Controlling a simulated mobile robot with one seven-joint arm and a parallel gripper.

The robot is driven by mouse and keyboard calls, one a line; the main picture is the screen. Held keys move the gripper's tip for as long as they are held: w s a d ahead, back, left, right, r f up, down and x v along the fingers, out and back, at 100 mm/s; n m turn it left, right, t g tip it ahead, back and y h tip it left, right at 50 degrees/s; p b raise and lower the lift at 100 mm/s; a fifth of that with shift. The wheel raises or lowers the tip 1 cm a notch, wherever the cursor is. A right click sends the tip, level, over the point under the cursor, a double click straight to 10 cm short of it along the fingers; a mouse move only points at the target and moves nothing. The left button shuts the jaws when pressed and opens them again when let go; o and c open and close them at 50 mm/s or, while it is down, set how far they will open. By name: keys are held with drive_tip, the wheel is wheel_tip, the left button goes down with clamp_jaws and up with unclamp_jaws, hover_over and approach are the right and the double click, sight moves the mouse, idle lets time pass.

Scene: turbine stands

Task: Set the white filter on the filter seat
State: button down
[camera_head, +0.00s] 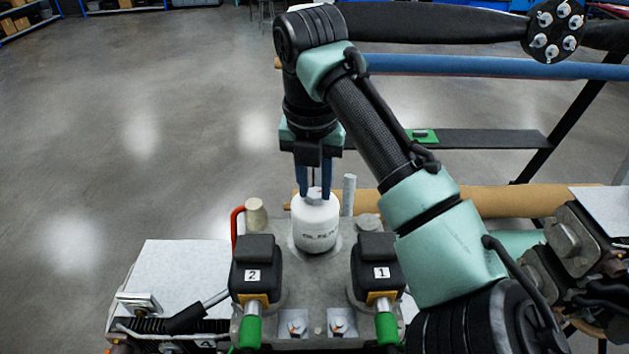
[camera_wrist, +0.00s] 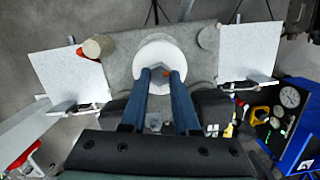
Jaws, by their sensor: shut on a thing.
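The white filter (camera_head: 316,224) is an upright white canister with dark lettering on its side, at the middle of the grey stand top (camera_head: 280,262). My gripper (camera_head: 314,193) comes down from above, its blue fingers shut on the small knob at the filter's top. In the wrist view the filter (camera_wrist: 165,53) shows as a white disc beyond the fingertips (camera_wrist: 160,72). The filter is over a rounded boss on the stand, and its base hides the seat. I cannot tell whether the filter rests on the seat or is slightly above it.
Black units marked 2 (camera_head: 256,268) and 1 (camera_head: 377,268) stand in front on either side. A beige cap (camera_head: 256,214) with a red hose is left of the filter, a grey upright rod (camera_head: 348,195) right. A blue gauge panel (camera_wrist: 291,115) shows at the wrist view's right.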

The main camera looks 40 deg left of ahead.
drive_tip(key=shift+s+d+f, duration=0.1)
drive_tip(key=shift+s+f, duration=0.05)
drive_tip(key=shift+f, duration=0.35)
drive_tip(key=c, duration=0.6)
unclamp_jaws()
drive_tip(key=shift+o, duration=0.3)
drive_tip(key=shift+o, duration=0.6)
drive_tip(key=shift+r, duration=0.1)
